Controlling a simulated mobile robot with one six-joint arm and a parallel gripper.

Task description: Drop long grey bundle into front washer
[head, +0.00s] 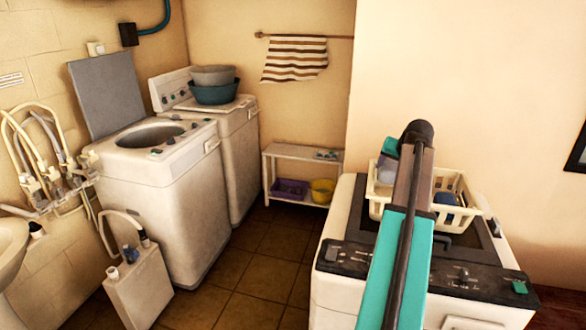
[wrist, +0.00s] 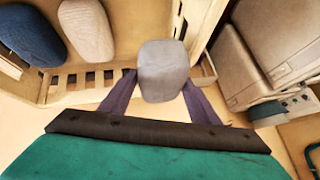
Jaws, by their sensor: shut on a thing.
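My gripper (wrist: 161,86) is shut on a light grey bundle (wrist: 163,68), with one finger on each side of it. In the wrist view the bundle is at the right side of the cream basket (wrist: 105,77); I cannot tell how far it is lifted. The basket (head: 466,211) also shows in the head view, on a white machine at right.
A dark blue bundle (wrist: 30,35) and a paler bundle (wrist: 86,30) lie in the basket. A second washer (head: 240,150) behind carries stacked basins (head: 213,88). A low shelf (head: 303,155) stands at the back. Tiled floor (head: 255,270) lies open between the machines.

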